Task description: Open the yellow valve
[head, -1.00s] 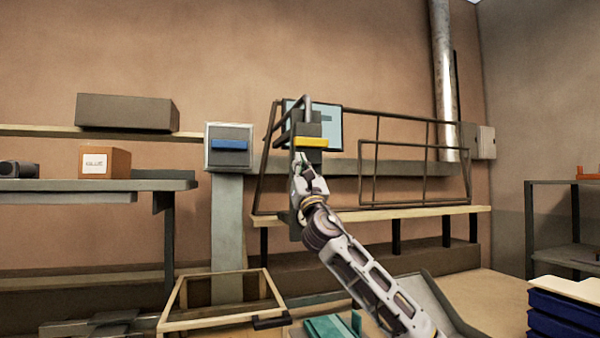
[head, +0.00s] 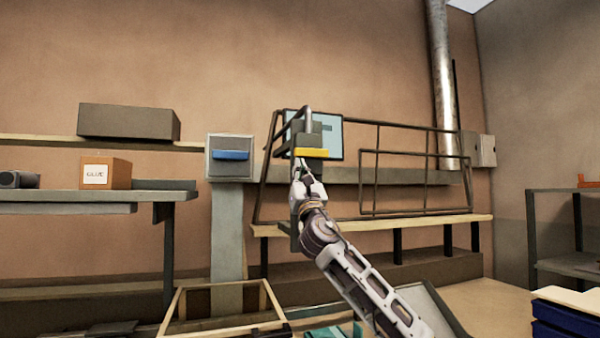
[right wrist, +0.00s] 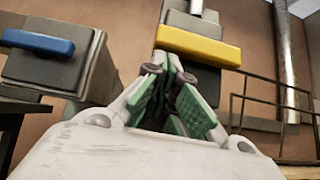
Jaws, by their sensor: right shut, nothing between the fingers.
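The yellow valve (head: 313,153) is a horizontal yellow bar on a dark grey block with a pipe rising from it, in the middle of the head view. In the right wrist view the yellow bar (right wrist: 200,45) is just beyond my fingers. My right gripper (head: 300,167) is just below the bar's left part, its fingers pointing up. Its green-padded fingertips (right wrist: 168,70) are shut and empty, close under the bar; I cannot tell whether they touch it. My left gripper is not in view.
A blue-handled box (head: 231,155) stands on a grey post to the left; it also shows in the right wrist view (right wrist: 38,42). A metal rack (head: 420,130) stands behind on a wooden bench (head: 420,221). A glue box (head: 106,172) sits on the left shelf.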

